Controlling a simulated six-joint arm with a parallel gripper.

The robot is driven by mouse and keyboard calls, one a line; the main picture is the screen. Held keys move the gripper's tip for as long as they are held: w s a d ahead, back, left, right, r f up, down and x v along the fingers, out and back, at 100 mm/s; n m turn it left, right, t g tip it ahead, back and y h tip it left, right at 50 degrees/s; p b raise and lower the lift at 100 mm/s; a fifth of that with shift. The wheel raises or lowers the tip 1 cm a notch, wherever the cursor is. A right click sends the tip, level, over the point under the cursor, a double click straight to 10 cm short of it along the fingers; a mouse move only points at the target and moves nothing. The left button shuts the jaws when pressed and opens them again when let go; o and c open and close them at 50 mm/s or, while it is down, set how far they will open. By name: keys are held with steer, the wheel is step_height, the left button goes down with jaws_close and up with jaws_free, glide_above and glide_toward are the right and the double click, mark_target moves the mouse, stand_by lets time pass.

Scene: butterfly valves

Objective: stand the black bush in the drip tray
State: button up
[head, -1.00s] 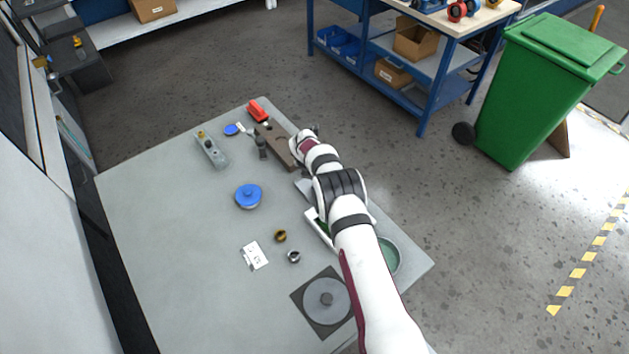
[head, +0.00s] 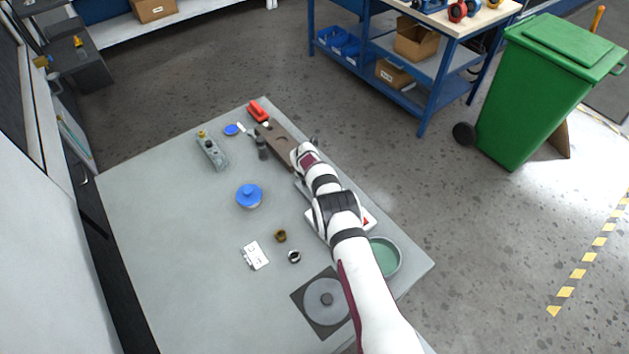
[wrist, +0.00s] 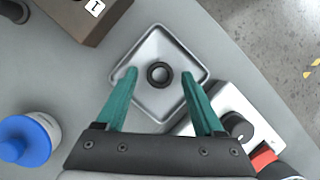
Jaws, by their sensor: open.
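The black bush (wrist: 159,75) stands upright, open end up, on the floor of the drip tray (wrist: 152,103), near its middle. The tray is a square, shallow grey metal dish with a raised rim. My gripper (wrist: 159,76) is open, its two green fingers on either side of the bush with a gap to each. Its fingertips show over the tray. In the head view my arm hides the bush and most of the tray; a grey edge of the tray (head: 300,188) shows beside my wrist.
A white box with a black knob (wrist: 238,126) and red switch sits close beside the tray. A brown block (wrist: 88,18) lies on the other side. A blue-lidded pot (head: 249,196), brass bush (head: 280,236) and green round dish (head: 386,258) stand on the table. The left front table is clear.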

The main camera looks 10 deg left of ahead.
steer(key=shift+s+r, duration=0.1)
steer(key=shift+r, duration=0.5)
steer(key=d+v, duration=0.1)
steer(key=v, duration=1)
steer(key=s+d+r+m+g, duration=0.1)
steer(key=s+d+r+m, duration=0.5)
steer(key=r+m, duration=0.3)
steer(key=s+d+r+m+g, duration=0.1)
steer(key=s+d+r+m, duration=0.55)
steer(key=r+m, duration=0.3)
steer(key=s+d+r+m+g+y, duration=0.1)
steer(key=s+r+m, duration=0.1)
steer(key=s+m, duration=0.9)
steer(key=s+d+r+m+g+y, duration=0.1)
steer(key=s+r+m, duration=0.2)
steer(key=s+m, duration=0.7)
steer(key=s, duration=0.8)
steer(key=shift+d+m+g, duration=0.2)
steer(key=shift+m+g, duration=0.15)
steer(key=shift+g, duration=0.05)
